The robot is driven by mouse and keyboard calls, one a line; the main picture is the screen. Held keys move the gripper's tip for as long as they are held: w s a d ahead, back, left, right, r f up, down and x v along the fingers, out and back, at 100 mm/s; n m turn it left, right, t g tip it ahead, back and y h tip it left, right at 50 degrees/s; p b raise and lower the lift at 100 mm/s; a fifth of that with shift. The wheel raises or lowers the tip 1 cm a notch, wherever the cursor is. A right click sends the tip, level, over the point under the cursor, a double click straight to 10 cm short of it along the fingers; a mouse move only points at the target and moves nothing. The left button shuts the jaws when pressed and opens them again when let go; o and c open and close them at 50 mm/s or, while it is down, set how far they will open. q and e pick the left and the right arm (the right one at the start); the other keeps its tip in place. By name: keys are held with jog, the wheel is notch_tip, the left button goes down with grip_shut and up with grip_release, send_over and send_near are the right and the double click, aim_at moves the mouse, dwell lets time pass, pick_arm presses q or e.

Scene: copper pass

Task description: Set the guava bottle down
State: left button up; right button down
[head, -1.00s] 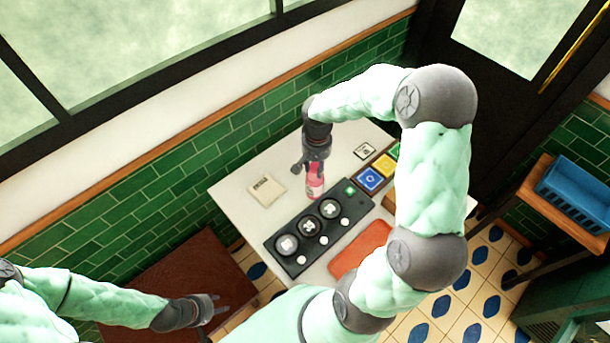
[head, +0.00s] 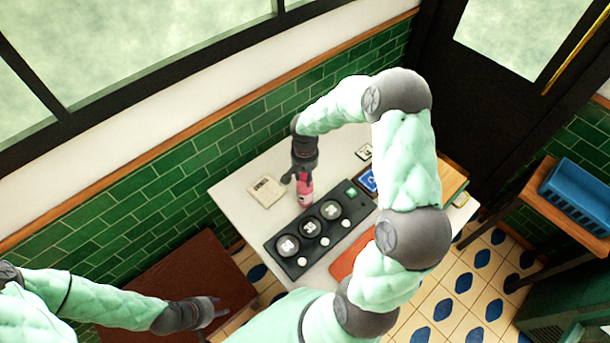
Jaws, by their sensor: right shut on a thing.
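The pink guava bottle (head: 305,193) is upright in the head view, just behind the black panel. My right gripper (head: 304,178) comes down from above and is shut on its upper part, hiding the top. I cannot tell whether its base touches the white table (head: 232,196).
The black panel (head: 272,250) with several round dials stands in front of the bottle. A cream card (head: 266,191) lies to its left. A blue tile (head: 367,181) and an orange-red mat (head: 343,266) are partly hidden by my right arm. The table's left part is clear.

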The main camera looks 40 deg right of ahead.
jog(key=c, duration=1.2)
grip_release()
jog(key=shift+f, duration=0.15)
jog(key=shift+c, duration=0.2)
jog(key=o, duration=0.4)
